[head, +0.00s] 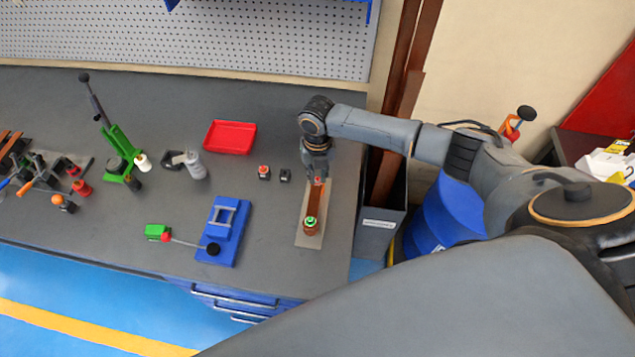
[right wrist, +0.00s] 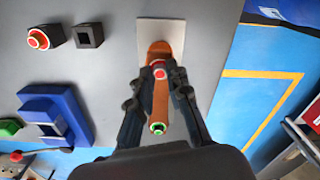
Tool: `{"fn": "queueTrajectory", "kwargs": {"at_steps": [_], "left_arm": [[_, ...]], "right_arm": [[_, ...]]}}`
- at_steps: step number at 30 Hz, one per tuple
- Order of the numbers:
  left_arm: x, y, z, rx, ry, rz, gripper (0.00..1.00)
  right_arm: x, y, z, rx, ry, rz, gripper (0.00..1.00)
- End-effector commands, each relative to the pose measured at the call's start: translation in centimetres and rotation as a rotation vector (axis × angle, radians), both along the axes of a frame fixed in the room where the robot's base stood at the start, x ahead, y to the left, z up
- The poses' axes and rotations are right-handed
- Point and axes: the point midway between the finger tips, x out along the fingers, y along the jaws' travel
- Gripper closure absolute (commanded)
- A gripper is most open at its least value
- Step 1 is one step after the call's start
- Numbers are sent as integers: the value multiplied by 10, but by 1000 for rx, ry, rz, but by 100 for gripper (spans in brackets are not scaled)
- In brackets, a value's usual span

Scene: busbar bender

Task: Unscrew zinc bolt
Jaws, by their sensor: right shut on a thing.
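A copper busbar (head: 314,203) lies on a pale plate (head: 307,240) near the bench's right end; it also shows in the right wrist view (right wrist: 160,98). A red-ringed bolt head (right wrist: 158,68) is at one end of the bar and a green-ringed bolt (head: 311,221) at the other; the green one also shows in the right wrist view (right wrist: 157,128). I cannot tell which is zinc. My right gripper (head: 318,177) points down over the bar's far end, its fingers shut on the red-ringed bolt. My left gripper is not in view.
A black block with a red-ringed piece (head: 264,172) and a black square socket (head: 285,175) stand left of the plate. A blue fixture (head: 228,232), a red tray (head: 229,137) and a green bender (head: 121,150) stand further left. The bench's right edge is close.

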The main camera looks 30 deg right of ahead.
Motion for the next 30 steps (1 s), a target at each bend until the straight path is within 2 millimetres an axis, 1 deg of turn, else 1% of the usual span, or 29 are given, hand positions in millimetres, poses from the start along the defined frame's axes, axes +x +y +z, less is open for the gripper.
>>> {"fn": "queueTrajectory", "kwargs": {"at_steps": [3, 11, 14, 18, 22, 25, 30], "left_arm": [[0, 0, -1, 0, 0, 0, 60], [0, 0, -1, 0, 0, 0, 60], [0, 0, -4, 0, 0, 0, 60], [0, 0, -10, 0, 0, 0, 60], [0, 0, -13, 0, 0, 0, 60], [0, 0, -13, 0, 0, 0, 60], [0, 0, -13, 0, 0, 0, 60]], "right_arm": [[0, 0, 0, 0, 0, 41, 100], [0, 0, 0, 0, 0, 48, 100], [0, 0, -1, -1, -1, 123, 100], [0, -1, -1, -1, -1, 329, 100], [0, 0, -1, -1, -1, 481, 100], [0, 0, 0, 0, 0, 534, 100], [0, 0, 0, 0, 0, 541, 100]]}}
